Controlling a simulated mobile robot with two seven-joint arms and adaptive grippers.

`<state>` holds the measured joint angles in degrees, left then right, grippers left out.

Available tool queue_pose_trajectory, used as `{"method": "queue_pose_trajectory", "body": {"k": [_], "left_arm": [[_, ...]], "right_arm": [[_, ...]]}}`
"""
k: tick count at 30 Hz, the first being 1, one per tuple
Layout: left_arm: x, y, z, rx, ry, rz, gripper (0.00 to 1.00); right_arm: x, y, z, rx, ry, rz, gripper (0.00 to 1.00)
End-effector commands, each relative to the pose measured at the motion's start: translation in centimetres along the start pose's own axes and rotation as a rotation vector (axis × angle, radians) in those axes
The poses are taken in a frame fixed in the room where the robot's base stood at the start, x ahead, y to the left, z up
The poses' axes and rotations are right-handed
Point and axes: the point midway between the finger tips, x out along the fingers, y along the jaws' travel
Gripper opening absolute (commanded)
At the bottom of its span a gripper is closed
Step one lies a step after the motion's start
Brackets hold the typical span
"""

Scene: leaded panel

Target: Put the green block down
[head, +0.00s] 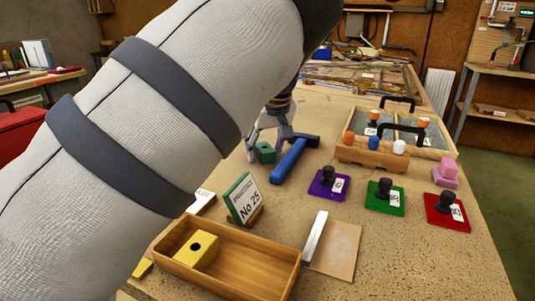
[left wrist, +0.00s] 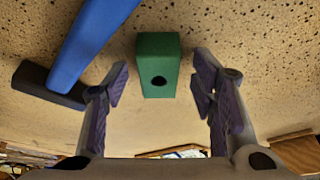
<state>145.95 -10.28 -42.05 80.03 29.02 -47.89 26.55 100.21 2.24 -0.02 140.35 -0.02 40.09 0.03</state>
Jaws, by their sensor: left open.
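The green block (head: 264,153) rests on the speckled tabletop near the blue-handled hammer (head: 293,158). In the left wrist view the green block (left wrist: 158,66), with a dark round hole in its face, stands beyond and between my left gripper's fingertips. My left gripper (head: 269,137) is open, with a clear gap on both sides of the block (left wrist: 158,85). My large left arm covers much of the left of the head view. My right gripper does not show.
The hammer's blue handle (left wrist: 92,40) lies close beside the block. A wooden tray (head: 270,269) with a yellow block (head: 197,250) stands in front, near a green No 25 card (head: 243,197). Purple (head: 325,190), green (head: 378,204) and red (head: 440,220) plates with black knobs lie right.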

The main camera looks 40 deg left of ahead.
Motion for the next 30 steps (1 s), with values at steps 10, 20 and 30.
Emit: {"method": "queue_pose_trajectory", "body": {"k": [10, 20, 30], "left_arm": [[0.2, 0.0, -0.1, -0.001, 0.002, 0.002, 0.27], [0.1, 0.0, 0.0, -0.001, 0.002, 0.002, 0.0], [-3.7, -0.4, -1.3, -0.005, 0.003, 0.007, 0.0]], "right_arm": [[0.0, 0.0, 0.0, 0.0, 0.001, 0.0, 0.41], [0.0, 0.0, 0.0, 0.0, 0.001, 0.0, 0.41], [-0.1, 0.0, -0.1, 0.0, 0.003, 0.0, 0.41]]}}
